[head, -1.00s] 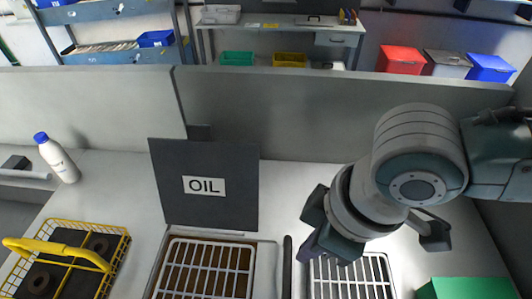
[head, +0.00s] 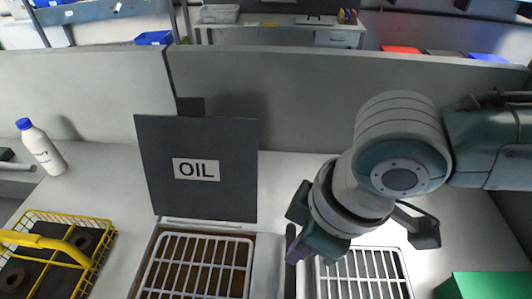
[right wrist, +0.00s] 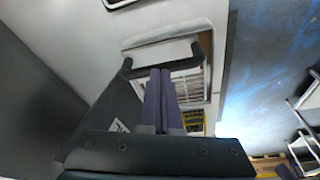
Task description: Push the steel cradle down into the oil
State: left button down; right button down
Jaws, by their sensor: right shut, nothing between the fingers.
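The oil bath is marked by a dark upright OIL panel (head: 197,168). In front of it, a pale steel grid (head: 197,266) lies over a brown interior; I take it for the steel cradle, seen only in part. A dark upright bar (head: 291,247) stands at its right side. My right gripper (head: 294,254) is beside that bar. In the right wrist view, its purple fingers (right wrist: 159,74) are together and empty, with their tips close to a black handle (right wrist: 130,69); contact cannot be told. My left gripper is out of view.
A second steel grid (head: 362,275) lies to the right, with a green block (head: 488,285) beyond it. A yellow wire basket (head: 85,262) holding dark round parts stands at the left. A white bottle (head: 41,149) is behind it. A grey partition (head: 330,105) closes off the back.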

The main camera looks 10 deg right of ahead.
jog(key=b+x, duration=0.1)
jog(key=x, duration=0.1)
jog(key=b+x, duration=0.2)
jog(key=d+b+x, duration=0.1)
jog(key=x, duration=0.1)
jog(key=shift+s+d+f+b, duration=0.15)
jog(key=shift+s+b, duration=0.15)
jog(key=shift+s, duration=0.15)
jog(key=shift+r+p, duration=0.35)
jog(key=shift+s+d+r+p, duration=0.1)
jog(key=shift+r+p, duration=0.15)
jog(key=shift+p, duration=0.1)
jog(key=s+d+r+p, duration=0.1)
jog(key=d+p, duration=0.1)
jog(key=p, duration=0.1)
send_near(295, 268)
jog(key=d, duration=0.2)
jog(key=d+f, duration=0.1)
jog(key=shift+s, duration=0.4)
